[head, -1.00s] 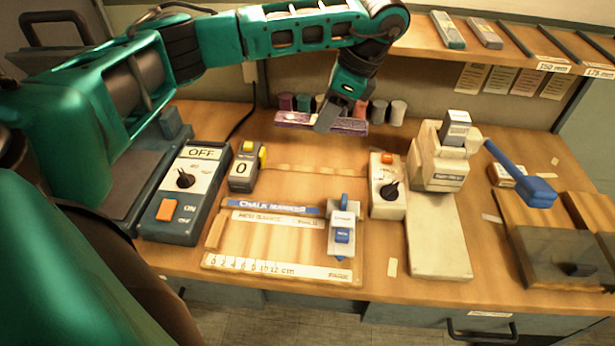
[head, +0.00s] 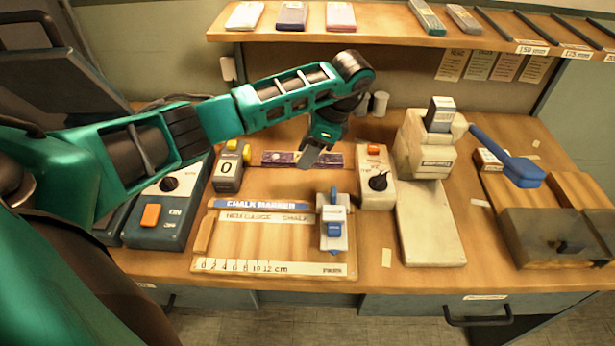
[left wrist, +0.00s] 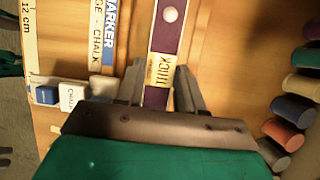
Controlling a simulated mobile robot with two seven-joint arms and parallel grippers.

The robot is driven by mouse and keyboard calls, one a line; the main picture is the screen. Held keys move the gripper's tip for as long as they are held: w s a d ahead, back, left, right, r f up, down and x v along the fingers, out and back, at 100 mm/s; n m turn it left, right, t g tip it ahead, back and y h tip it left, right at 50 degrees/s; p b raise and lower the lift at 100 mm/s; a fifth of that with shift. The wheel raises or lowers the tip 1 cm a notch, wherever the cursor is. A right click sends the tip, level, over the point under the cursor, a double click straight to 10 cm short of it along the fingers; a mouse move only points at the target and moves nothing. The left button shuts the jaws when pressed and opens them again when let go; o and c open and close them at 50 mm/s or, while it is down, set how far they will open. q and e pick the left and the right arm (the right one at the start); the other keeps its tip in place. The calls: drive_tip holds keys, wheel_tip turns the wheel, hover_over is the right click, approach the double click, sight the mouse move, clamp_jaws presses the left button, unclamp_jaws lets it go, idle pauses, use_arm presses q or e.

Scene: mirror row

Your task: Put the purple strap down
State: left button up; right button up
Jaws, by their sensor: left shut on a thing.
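The purple strap (head: 278,158) lies level across the back of the wooden bench in the head view, with a pale spot near its left end. I cannot tell whether it touches the bench top or hangs just above it. My left gripper (head: 313,157) is shut on the strap right of its middle, pointing down. In the left wrist view the strap (left wrist: 171,35) runs away between the fingers (left wrist: 160,88), with a cream label reading THICK beside them. The part between the fingers is partly hidden. My right gripper is not in view.
In front of the strap is a gauge board (head: 270,240) with a blue-white slider (head: 334,228). A counter box (head: 228,170) stands left, a switch box (head: 376,180) right. Several coloured spools (left wrist: 290,110) stand behind. A shelf (head: 390,22) hangs above.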

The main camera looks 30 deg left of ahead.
sight(301, 185)
use_arm(q)
wheel_tip(301, 185, down, 2)
drive_tip(key=shift+f, duration=2.6)
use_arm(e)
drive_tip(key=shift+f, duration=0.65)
use_arm(q)
drive_tip(key=shift+f+b, duration=0.15)
drive_tip(key=shift+b, duration=0.15)
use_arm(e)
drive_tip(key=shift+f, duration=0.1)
use_arm(q)
drive_tip(key=o, duration=1)
drive_tip(key=shift+o, duration=0.2)
drive_tip(key=p+v, duration=0.1)
drive_tip(key=v, duration=0.4)
drive_tip(key=p+v, duration=0.1)
drive_tip(key=v, duration=0.4)
drive_tip(key=shift+w+a+r, duration=0.1)
drive_tip(key=shift+r, duration=0.35)
drive_tip(key=shift+v, duration=0.75)
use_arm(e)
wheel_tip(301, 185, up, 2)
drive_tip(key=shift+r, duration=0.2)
use_arm(q)
drive_tip(key=shift+f, duration=0.1)
